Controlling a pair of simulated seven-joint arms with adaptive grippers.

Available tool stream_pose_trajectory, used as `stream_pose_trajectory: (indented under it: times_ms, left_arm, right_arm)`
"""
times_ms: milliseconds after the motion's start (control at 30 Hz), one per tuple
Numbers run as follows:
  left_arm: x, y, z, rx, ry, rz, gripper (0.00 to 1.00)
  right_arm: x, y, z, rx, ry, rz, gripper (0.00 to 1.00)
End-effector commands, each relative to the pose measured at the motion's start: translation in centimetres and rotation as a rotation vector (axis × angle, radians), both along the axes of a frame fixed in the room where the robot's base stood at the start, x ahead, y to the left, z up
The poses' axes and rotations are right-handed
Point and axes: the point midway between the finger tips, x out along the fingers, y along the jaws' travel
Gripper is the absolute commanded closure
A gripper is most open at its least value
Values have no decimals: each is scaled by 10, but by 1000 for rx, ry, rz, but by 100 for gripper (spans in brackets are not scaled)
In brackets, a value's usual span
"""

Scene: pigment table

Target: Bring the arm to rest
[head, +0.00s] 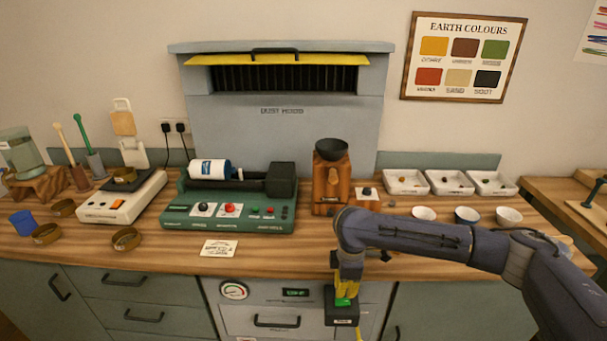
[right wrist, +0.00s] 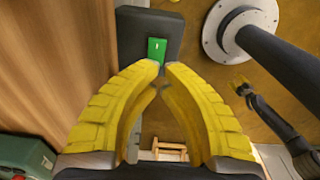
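My right arm reaches in from the right in the head view. Its gripper (head: 345,296) points down in front of the table's front edge, just over a black switch box with a green button (head: 343,302). In the right wrist view, the yellow fingers of my right gripper (right wrist: 164,66) come together at the tips, with nothing seen between them. The tips are at or just short of the green button (right wrist: 157,48); contact is unclear. My left gripper (right wrist: 241,86) shows small at the right of the right wrist view, its fingers apart and empty. It is outside the head view.
The wooden table (head: 300,256) holds a green mill (head: 230,220) with a white jar, a wooden grinder (head: 331,185), a white scale (head: 121,203), several small bowls (head: 467,215) and white trays (head: 449,183). Drawers (head: 130,299) lie below. Free room is in front of the table.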

Motion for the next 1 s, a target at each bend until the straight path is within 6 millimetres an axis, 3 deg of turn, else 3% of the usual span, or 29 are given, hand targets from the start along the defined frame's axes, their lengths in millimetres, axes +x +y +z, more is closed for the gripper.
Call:
stream_pose_trajectory:
  times_ms: [233, 533, 767, 1000]
  left_arm:
    - [0, 0, 0, 0, 0, 0, 56]
    - [0, 0, 0, 0, 0, 0, 56]
    - [0, 0, 0, 0, 0, 0, 56]
    - [0, 0, 0, 0, 0, 0, 56]
  right_arm:
    - [-33, 64, -36, 131, -78, 79, 100]
    - [-65, 124, -54, 311, -216, 67, 100]
    - [-83, 139, -56, 416, -330, -28, 100]
    - [-98, 121, -59, 460, -445, -192, 100]
